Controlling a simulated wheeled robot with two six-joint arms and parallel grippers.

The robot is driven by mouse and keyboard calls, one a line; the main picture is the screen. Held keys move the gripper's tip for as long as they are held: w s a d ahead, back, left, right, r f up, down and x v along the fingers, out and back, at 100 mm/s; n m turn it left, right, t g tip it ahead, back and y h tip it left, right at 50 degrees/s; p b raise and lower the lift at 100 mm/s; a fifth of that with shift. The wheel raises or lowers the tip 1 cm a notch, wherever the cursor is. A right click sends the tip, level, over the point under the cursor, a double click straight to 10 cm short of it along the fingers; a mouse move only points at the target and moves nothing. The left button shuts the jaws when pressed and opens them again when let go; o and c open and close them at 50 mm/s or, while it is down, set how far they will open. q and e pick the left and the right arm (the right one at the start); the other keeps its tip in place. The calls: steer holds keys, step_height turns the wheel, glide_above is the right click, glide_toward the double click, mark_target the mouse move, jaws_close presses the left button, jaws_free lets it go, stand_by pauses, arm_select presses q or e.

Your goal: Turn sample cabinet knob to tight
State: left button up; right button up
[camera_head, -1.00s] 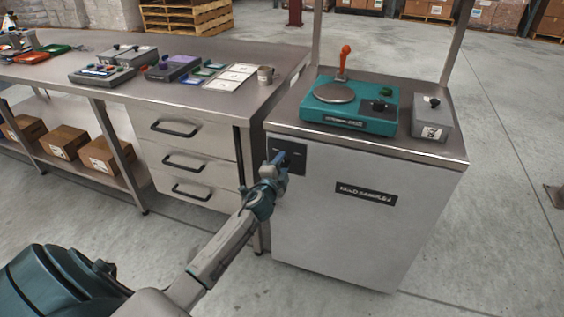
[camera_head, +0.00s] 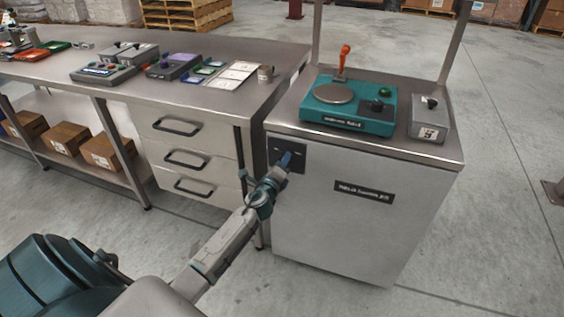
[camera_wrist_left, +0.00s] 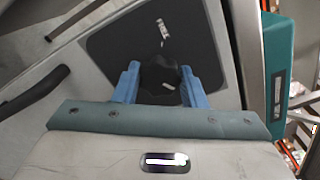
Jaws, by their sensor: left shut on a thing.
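The sample cabinet (camera_head: 345,235) is a pale grey box with a dark label on its front. A black plate (camera_head: 298,153) sits at the front's upper left. In the left wrist view the black knob (camera_wrist_left: 161,77) stands on the dark plate (camera_wrist_left: 110,47), with a small white mark on it and another on the plate above it. My left gripper (camera_wrist_left: 162,82) has its blue fingers on both sides of the knob and is shut on it. In the head view my left gripper (camera_head: 285,163) hides the knob. My right gripper is not in view.
A teal scale (camera_head: 350,122) with a round pan and orange-topped lever stands on the cabinet, beside a grey switch box (camera_head: 429,118). A workbench (camera_head: 215,108) with drawers is at the left.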

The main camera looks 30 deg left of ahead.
arm_select(q)
steer(key=shift+m, duration=0.4)
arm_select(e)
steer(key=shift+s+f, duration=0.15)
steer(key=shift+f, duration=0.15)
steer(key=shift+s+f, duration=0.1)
arm_select(q)
steer(key=o, duration=1)
steer(key=shift+s, duration=0.1)
steer(key=v, duration=1)
steer(key=shift+s+d, duration=0.2)
steer(key=shift+s, duration=0.05)
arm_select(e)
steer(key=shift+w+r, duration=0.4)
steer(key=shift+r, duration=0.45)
